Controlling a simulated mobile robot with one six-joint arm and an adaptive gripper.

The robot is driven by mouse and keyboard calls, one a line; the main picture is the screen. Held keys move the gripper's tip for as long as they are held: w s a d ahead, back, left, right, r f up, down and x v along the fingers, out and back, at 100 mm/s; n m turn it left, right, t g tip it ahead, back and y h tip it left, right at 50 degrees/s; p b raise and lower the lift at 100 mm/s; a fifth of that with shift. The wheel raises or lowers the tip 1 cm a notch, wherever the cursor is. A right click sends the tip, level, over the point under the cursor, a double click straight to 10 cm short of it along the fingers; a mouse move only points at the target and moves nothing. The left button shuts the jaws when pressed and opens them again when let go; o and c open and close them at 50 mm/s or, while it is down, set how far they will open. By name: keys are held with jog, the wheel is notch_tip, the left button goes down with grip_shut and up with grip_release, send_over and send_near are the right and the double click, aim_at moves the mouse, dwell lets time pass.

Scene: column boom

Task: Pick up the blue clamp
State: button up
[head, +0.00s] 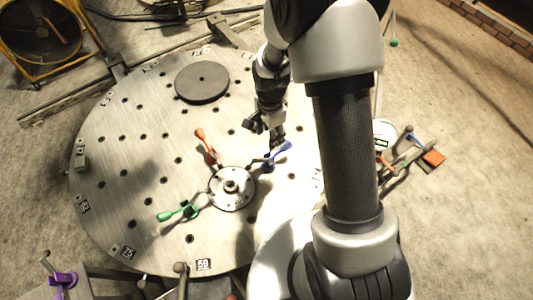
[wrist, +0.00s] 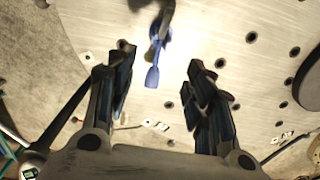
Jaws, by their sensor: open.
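The blue clamp (head: 279,151) lies on the round perforated table, just right of the silver hub (head: 231,187), in the head view. In the wrist view the blue clamp (wrist: 154,66) shows its flat blue handle, with its dark body running up to the top edge. My gripper (head: 262,133) is above the table, close to the clamp. In the wrist view my gripper (wrist: 160,58) is open and empty, and the blue handle appears between the two fingertips. The height gap between fingertips and handle is hard to tell.
A red-orange clamp (head: 206,143) and a green clamp (head: 180,212) sit around the hub. A dark disc (head: 202,82) lies at the back of the table (head: 120,170). A yellow-framed fan (head: 40,35) stands back left. Several clamps (head: 410,150) lie right of the table.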

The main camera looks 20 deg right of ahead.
aim_at(269, 155)
notch_tip(269, 155, down, 17)
jog(key=b, duration=0.4)
jog(key=shift+w, duration=0.1)
jog(key=shift+r, duration=0.1)
jog(key=shift+c, duration=0.4)
grip_shut()
